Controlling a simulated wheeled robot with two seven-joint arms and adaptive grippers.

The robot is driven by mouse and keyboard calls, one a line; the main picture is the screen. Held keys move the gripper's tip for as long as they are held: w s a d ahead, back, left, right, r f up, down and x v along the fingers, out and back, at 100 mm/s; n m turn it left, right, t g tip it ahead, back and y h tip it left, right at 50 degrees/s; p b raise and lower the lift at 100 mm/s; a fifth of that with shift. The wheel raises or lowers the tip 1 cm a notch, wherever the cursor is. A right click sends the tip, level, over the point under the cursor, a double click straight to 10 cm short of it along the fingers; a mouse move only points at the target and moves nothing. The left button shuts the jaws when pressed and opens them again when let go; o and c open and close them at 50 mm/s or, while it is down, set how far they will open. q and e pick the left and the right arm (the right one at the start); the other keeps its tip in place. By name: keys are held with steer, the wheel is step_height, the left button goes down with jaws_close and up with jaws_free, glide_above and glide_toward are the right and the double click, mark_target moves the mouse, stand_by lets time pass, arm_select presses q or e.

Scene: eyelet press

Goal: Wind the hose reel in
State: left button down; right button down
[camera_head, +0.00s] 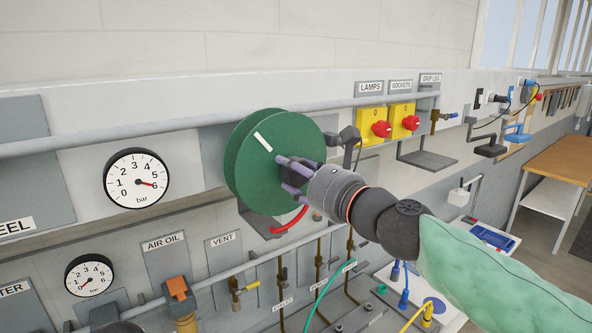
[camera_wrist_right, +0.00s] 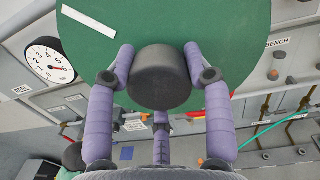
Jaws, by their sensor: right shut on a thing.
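The hose reel (camera_head: 250,170) is a green disc on the wall panel, with a white stripe near its upper left edge. It fills the top of the right wrist view (camera_wrist_right: 95,70). A dark round knob (camera_wrist_right: 160,78) stands out from the reel's face. My right gripper (camera_head: 287,172) is shut on the knob, with purple fingers on either side of it in the right wrist view (camera_wrist_right: 160,75). A red hose end (camera_head: 290,222) hangs below the reel. My left gripper is not clearly in view.
A gauge (camera_head: 136,178) is left of the reel. Yellow switch boxes (camera_head: 372,115) with red knobs are to the right. A grey pipe (camera_head: 190,133) runs behind the reel. Below are an orange-topped valve (camera_head: 178,288), the vent valve (camera_head: 236,284) and a bench with coloured hoses.

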steer(key=m, duration=0.3)
steer(key=shift+a+f, duration=0.1)
steer(key=shift+f, duration=0.2)
steer(key=shift+m+p, duration=0.3)
steer(key=shift+m, duration=1.2)
steer(key=shift+a+f+m, duration=0.1)
steer(key=shift+f+m, duration=0.05)
steer(key=shift+m, duration=0.15)
steer(key=c, duration=0.8)
jaws_free()
steer(key=o, duration=0.3)
steer(key=shift+w+r, duration=0.1)
steer(key=shift+r, duration=0.1)
steer(key=shift+s+d+r, duration=0.1)
steer(key=shift+s+d, duration=0.25)
steer(key=v, duration=1.1)
steer(key=shift+s+f, duration=0.1)
steer(key=shift+f, duration=0.15)
